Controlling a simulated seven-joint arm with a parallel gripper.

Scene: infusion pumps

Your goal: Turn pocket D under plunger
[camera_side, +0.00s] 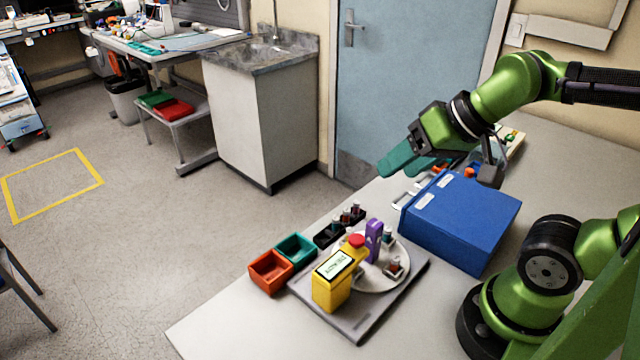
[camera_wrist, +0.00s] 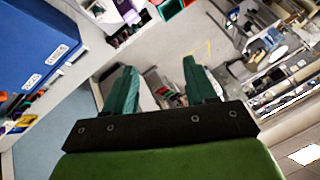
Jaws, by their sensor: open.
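A round white turntable (camera_side: 376,278) sits on a grey base plate (camera_side: 405,290) near the table's front edge. A yellow unit with a small lit screen (camera_side: 333,281) and a red top (camera_side: 357,240) stands at its left side. A purple upright part (camera_side: 373,238), perhaps the plunger, stands at its back. Small vials (camera_side: 393,266) sit on the turntable's right side. Pocket letters are too small to read, so I cannot tell which is pocket D. My gripper (camera_side: 398,166) is open and empty, well above and behind the turntable. Its teal fingers show apart in the wrist view (camera_wrist: 160,70).
A large blue box (camera_side: 460,220) stands right of the base plate. Orange (camera_side: 270,272) and teal (camera_side: 296,249) bins and a black rack of vials (camera_side: 338,226) lie along the table's left edge. Small items lie behind the blue box.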

